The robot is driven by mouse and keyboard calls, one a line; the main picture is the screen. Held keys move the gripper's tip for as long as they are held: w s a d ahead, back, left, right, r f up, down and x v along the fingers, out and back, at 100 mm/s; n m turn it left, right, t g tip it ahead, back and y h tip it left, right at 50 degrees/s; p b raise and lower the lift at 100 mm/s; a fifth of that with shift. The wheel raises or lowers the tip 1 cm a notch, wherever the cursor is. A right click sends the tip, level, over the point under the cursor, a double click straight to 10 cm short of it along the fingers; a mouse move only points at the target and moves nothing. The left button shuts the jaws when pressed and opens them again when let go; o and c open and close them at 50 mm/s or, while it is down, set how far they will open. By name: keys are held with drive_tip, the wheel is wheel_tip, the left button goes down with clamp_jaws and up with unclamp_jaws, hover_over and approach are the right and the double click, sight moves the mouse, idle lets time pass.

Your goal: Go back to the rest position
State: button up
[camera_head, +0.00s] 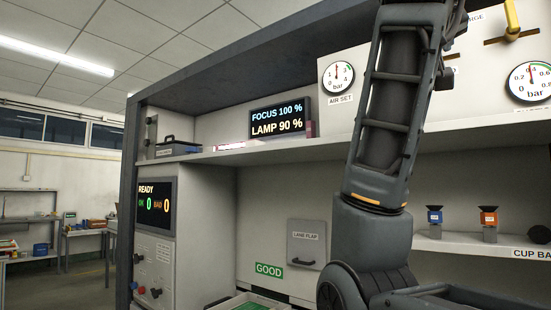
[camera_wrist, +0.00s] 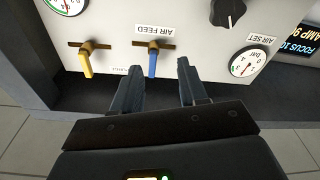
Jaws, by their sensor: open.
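My gripper (camera_wrist: 159,68) shows in the wrist view with its two dark fingers apart and nothing held between them. In the head view my dark arm rises along the right of the middle and leaves at the top edge. My gripper is outside that view.
A yellow lever (camera_wrist: 86,64), a black knob (camera_wrist: 228,12) and the AIR SET gauge (camera_wrist: 248,63) sit near the gripper. In the head view, a shelf (camera_head: 205,156) crosses the cabinet, with a display (camera_head: 279,118) above.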

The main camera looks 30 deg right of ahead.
drive_tip(key=w+a+f+n+t, duration=0.2)
drive_tip(key=w+f+n+t, duration=0.15)
drive_tip(key=w+f, duration=0.8)
drive_tip(key=w+a+f+n+t+y, duration=0.1)
drive_tip(key=a+f+n+t+y, duration=0.1)
drive_tip(key=f, duration=0.7)
drive_tip(key=w+a+f+n+t+y, duration=0.1)
drive_tip(key=a+f+n+y, duration=0.15)
drive_tip(key=f, duration=0.55)
drive_tip(key=w+a+f+n+t+y, duration=0.2)
drive_tip(key=f, duration=0.7)
drive_tip(key=s+a+f+n+y, duration=0.1)
drive_tip(key=s+a+f+y, duration=0.25)
drive_tip(key=s+f, duration=0.4)
drive_tip(key=s+a+f+n+y, duration=0.15)
drive_tip(key=s+a+f, duration=0.35)
drive_tip(key=f, duration=0.6)
drive_tip(key=s+a+f+n+y, duration=0.1)
drive_tip(key=s+a+f+y, duration=0.4)
drive_tip(key=f, duration=0.4)
drive_tip(key=s+a+f+m, duration=0.1)
drive_tip(key=s+a+m, duration=0.1)
drive_tip(key=s, duration=1)
drive_tip(key=s+a+m+g+y, duration=0.1)
drive_tip(key=s+m, duration=0.1)
drive_tip(key=s, duration=1.1)
drive_tip(key=shift+a+f, duration=0.4)
drive_tip(key=shift+g, duration=0.25)
drive_tip(key=shift+c, duration=0.4)
